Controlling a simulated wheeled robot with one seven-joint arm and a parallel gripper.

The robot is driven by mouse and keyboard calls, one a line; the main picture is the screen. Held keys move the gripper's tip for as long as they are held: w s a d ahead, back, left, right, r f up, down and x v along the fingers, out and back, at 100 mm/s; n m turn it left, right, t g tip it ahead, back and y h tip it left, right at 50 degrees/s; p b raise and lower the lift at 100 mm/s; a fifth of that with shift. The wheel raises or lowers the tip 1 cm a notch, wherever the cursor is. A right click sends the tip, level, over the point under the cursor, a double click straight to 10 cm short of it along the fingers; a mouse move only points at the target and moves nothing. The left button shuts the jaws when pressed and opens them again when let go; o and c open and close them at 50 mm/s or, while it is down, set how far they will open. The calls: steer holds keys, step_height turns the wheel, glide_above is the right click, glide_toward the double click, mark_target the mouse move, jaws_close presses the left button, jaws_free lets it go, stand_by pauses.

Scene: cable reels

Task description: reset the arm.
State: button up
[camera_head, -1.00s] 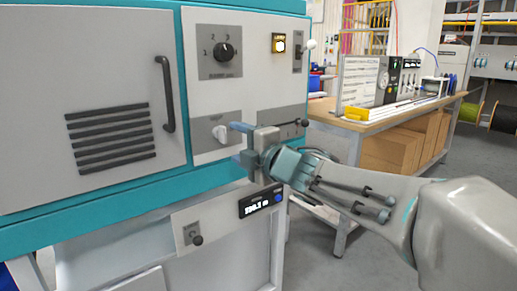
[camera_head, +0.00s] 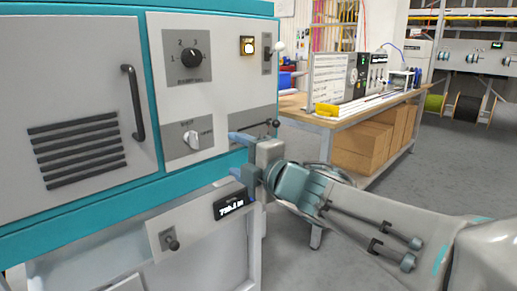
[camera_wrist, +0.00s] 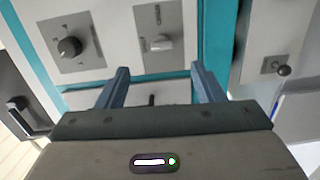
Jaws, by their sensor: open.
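My gripper (camera_head: 236,158) is in front of the right part of the machine's front panel in the head view. Its two blue fingers are spread apart with nothing between them. In the wrist view my gripper (camera_wrist: 160,84) also shows open, its fingers pointing at the panel. The machine (camera_head: 75,222) is white and teal. The dial (camera_wrist: 70,47) and the white knob (camera_wrist: 158,43) lie beyond the fingers in the wrist view. Whether a fingertip touches the panel, I cannot tell.
A black door handle (camera_head: 134,103) is on the machine's left door. A small display (camera_head: 231,206) and a black knob (camera_head: 170,241) sit below the gripper. A workbench (camera_head: 350,115) with cardboard boxes (camera_head: 362,148) stands behind to the right. Grey floor lies open at right.

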steer(key=d+r+m+h+p, duration=0.3)
steer(key=d+m+h+p, duration=0.3)
steer(key=d+m+p, duration=0.25)
steer(key=d+r+m+h+p, duration=0.2)
steer(key=d+m+h+p, duration=0.5)
steer(key=d, duration=0.3)
steer(key=s+d+m+g+p, duration=0.2)
steer(key=s+m+g+p, duration=0.2)
steer(key=s+p, duration=0.3)
steer(key=s+d+m+g+p, duration=0.2)
steer(key=s+m+g+p, duration=0.3)
steer(key=s, duration=0.6)
steer(key=shift+s+d+r+m+g+p, duration=0.3)
steer(key=shift+m+p, duration=0.55)
steer(key=shift+m, duration=0.4)
